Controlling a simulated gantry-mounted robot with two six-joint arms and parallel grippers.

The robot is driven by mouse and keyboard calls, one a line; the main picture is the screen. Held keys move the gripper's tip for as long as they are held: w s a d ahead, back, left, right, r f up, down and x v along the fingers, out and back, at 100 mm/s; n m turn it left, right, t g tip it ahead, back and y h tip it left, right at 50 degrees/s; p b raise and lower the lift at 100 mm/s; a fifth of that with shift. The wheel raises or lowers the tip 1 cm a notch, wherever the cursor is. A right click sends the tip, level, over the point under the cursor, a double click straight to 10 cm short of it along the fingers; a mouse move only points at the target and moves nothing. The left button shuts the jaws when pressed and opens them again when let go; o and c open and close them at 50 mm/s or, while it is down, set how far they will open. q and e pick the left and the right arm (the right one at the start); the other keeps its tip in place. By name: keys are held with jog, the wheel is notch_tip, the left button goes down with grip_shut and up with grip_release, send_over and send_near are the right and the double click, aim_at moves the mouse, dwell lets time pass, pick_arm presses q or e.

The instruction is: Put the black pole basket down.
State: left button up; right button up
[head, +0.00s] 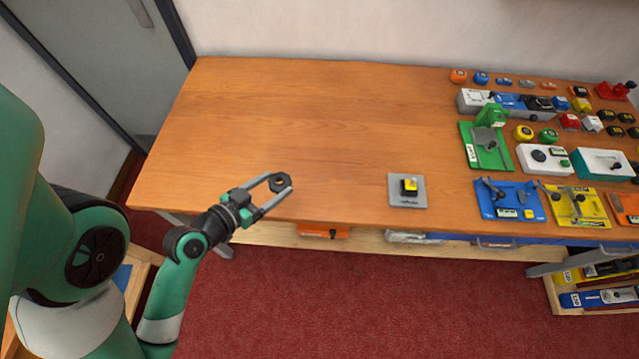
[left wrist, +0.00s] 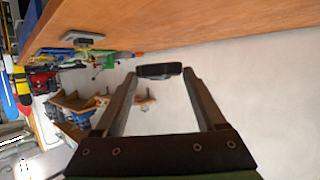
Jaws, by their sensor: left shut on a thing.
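The black pole basket (head: 281,183) is a small dark ring-shaped piece at the tips of my left gripper (head: 279,184). My left gripper is shut on it, with one finger on each side. In the head view it shows against the front left part of the wooden bench top (head: 290,120). In the left wrist view the basket (left wrist: 158,70) is a flat black piece between the two fingertips (left wrist: 160,72). It looks apart from the bench there; its exact height is hard to tell. My right gripper is not in view.
A grey plate with a yellow and black piece (head: 408,187) lies right of the gripper near the front edge. Several tools and coloured holders, including a green stand (head: 487,140) and a blue tray (head: 508,202), crowd the right end. The bench's left and middle are bare.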

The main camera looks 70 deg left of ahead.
pick_arm(q)
jog(key=w+a+f, duration=0.1)
jog(key=w+f, duration=0.2)
jog(key=w, duration=0.4)
send_over(317, 192)
jog(key=s, duration=0.1)
notch_tip(317, 192, down, 5)
jog(key=shift+b, duration=0.4)
jog(key=shift+w+f, duration=0.35)
jog(key=shift+f, duration=0.1)
jog(key=shift+w+f+b, duration=0.1)
jog(key=shift+f+b, duration=0.4)
jog(key=shift+f, duration=1.05)
